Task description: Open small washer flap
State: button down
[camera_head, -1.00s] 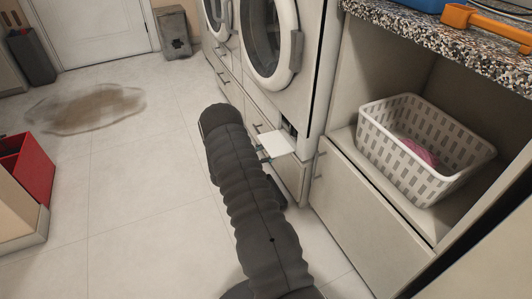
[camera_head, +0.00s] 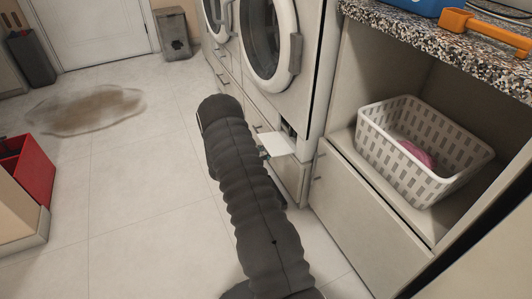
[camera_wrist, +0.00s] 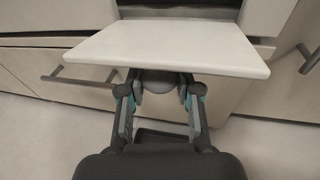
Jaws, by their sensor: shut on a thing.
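The small washer flap (camera_head: 279,144) is a white panel low on the front of the nearer washer (camera_head: 278,80). It stands out from the washer front, swung down to about level, with a dark opening behind it. In the wrist view the flap (camera_wrist: 168,48) spans the upper middle, just in front of my gripper (camera_wrist: 160,95). My gripper's two fingers reach under the flap's front edge, and their tips are partly hidden by it. They are shut on the flap. In the head view my arm hides most of the gripper.
Drawers with bar handles (camera_wrist: 85,80) lie below the washers. A white basket (camera_head: 424,150) with a pink cloth sits in the open cabinet at right. A red bin (camera_head: 27,172) stands at left. A brown stain (camera_head: 95,108) marks the open floor.

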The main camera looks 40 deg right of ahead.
jog(key=shift+w+r, duration=0.25)
jog(key=shift+w, duration=0.1)
jog(key=c, duration=0.8)
grip_release()
jog(key=shift+a+f, duration=0.1)
jog(key=shift+o, duration=0.2)
jog(key=shift+s, duration=0.1)
jog(key=a+r, duration=0.2)
jog(key=a, duration=0.9)
jog(key=shift+a, duration=0.4)
